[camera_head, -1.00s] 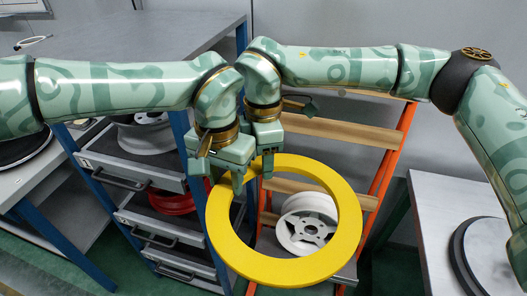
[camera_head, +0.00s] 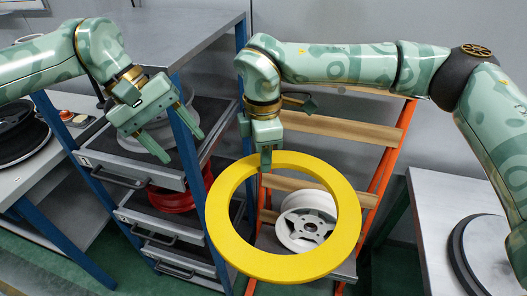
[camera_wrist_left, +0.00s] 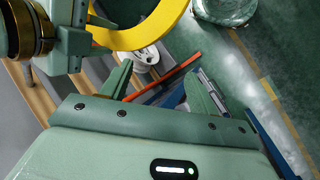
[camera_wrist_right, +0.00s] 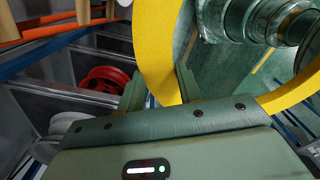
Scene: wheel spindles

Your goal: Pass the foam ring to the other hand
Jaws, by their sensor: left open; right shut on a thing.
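The yellow foam ring (camera_head: 225,235) hangs from my right gripper (camera_head: 266,160) in the head view. The right jaws are shut on its upper left rim. The ring also shows large between the fingers in the right wrist view (camera_wrist_right: 160,55). My left gripper (camera_head: 182,140) is open and empty, apart from the ring and to its upper left, in front of the drawer cart. In the left wrist view the ring (camera_wrist_left: 140,35) passes beyond the open left fingers (camera_wrist_left: 165,85), touching neither.
A shelved cart (camera_head: 135,165) with blue posts stands behind my left gripper and holds a red wheel (camera_head: 175,198). An orange rack with wooden slats (camera_head: 340,130) holds a white wheel (camera_head: 305,222) behind the ring. A grey table (camera_head: 430,225) is at right.

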